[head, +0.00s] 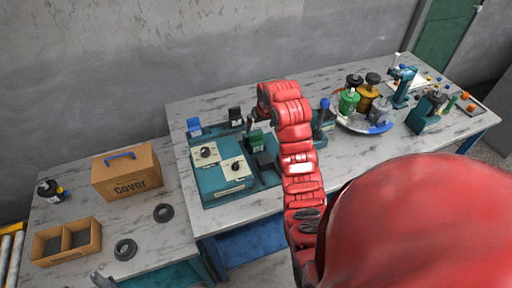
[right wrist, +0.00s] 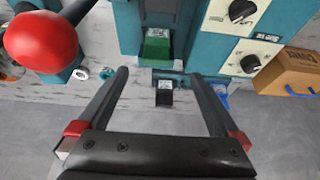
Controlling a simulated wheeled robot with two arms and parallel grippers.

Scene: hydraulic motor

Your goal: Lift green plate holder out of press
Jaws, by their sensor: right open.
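The green plate holder (head: 257,140) sits in the teal press unit, partly hidden by my right arm in the head view. In the right wrist view the green plate holder (right wrist: 157,48) is a small green block with a pale label, in a slot of the teal press (right wrist: 127,25). My right gripper (right wrist: 158,73) is open and empty, its two fingers spread with the green holder just beyond their tips, apart from it. A dark piece at the head view's bottom left edge may be my left gripper (head: 103,279); its fingers are unclear.
A black labelled holder (right wrist: 163,92) shows between my right fingers, behind the press. A red ball knob (right wrist: 40,42) is close at the left. In the head view, a blue holder (head: 194,127), Cover box (head: 127,174) and round tray (head: 345,122) stand around.

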